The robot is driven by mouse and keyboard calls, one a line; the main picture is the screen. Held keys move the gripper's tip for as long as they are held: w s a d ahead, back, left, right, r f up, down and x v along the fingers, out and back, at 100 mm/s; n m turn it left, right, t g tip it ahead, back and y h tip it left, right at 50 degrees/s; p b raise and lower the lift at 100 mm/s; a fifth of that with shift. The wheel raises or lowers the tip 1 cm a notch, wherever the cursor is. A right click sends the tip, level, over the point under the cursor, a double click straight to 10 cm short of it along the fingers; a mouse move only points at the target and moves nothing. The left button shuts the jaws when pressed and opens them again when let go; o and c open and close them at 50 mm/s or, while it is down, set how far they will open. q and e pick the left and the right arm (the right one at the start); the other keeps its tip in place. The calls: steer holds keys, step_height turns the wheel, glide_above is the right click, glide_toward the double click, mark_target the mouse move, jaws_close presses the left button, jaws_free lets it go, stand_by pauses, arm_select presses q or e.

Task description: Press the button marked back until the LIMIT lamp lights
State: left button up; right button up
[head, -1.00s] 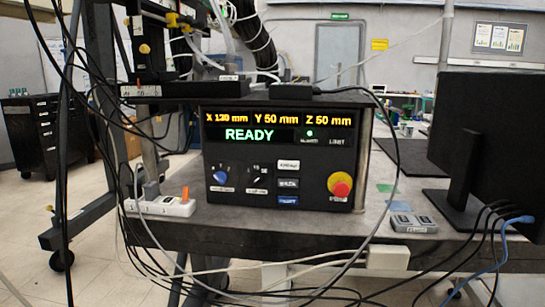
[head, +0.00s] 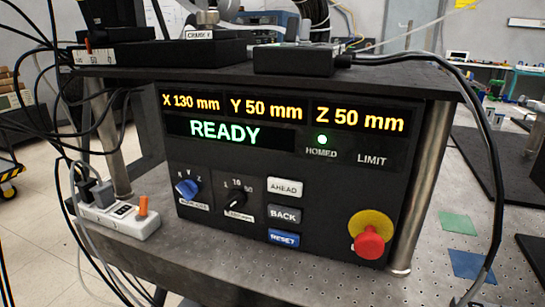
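The black control box (head: 330,185) stands under a dark shelf in the head view. Its white-on-dark BACK button (head: 284,214) sits between the white AHEAD button (head: 285,187) and the blue RESET button (head: 283,237). The LIMIT lamp place (head: 372,159) shows no light; only its label is legible. The HOMED lamp (head: 322,139) glows green. The display (head: 230,133) reads READY, with X 130 mm, Y 50 mm and Z 50 mm above it. Neither of my grippers is in view.
A red emergency stop (head: 369,243) on a yellow disc protrudes at the panel's lower right. A blue axis knob (head: 187,187) and a black step knob (head: 236,195) are at left. A power strip (head: 118,218) and loose cables lie left of the box; a thick cable (head: 497,180) hangs at right.

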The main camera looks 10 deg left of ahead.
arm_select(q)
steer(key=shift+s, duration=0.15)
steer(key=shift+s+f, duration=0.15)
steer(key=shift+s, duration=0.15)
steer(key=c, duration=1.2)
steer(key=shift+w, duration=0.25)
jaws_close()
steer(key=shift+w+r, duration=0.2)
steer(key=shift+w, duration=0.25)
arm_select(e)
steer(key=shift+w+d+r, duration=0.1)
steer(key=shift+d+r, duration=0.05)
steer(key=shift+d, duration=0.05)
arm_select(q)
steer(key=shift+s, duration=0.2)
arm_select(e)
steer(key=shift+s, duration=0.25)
